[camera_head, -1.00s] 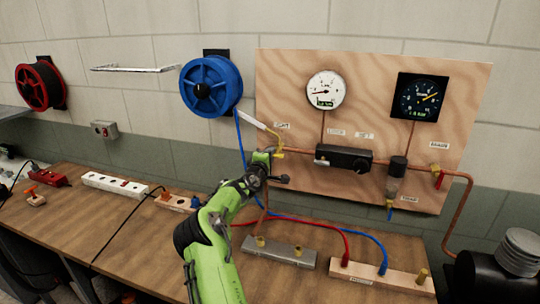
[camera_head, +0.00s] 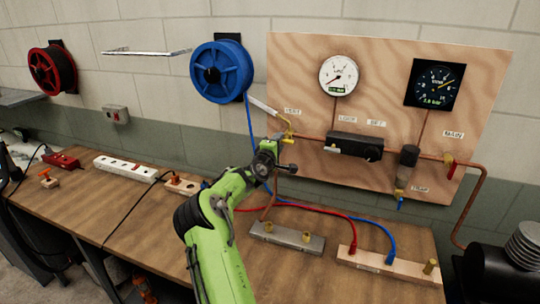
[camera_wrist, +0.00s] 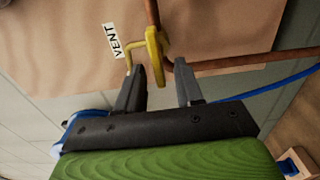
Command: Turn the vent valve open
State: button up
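The vent valve (camera_head: 287,134) is a yellow fitting on the copper pipe, at the left of the plywood panel, by the VENT label. Its white-ended lever (camera_head: 262,105) slants up and left from the fitting. My gripper (camera_head: 278,147) is just in front of and below the valve. In the wrist view, the two dark fingers of my gripper (camera_wrist: 160,85) are apart, with nothing seen clamped between them. The yellow valve (camera_wrist: 155,58) shows just beyond the gap between the fingertips. The lever's white end is not clear there; whether a finger touches the valve cannot be told.
The plywood panel (camera_head: 300,75) also carries a white gauge (camera_head: 338,75), a dark gauge (camera_head: 434,83), a black regulator (camera_head: 354,146) and a red-handled main valve (camera_head: 451,168). A blue hose reel (camera_head: 221,71) hangs to the left. Hoses and manifold blocks lie on the bench.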

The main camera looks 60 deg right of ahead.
jog(key=s+a+b, duration=0.2)
jog(key=a, duration=1.1)
jog(key=shift+a, duration=0.35)
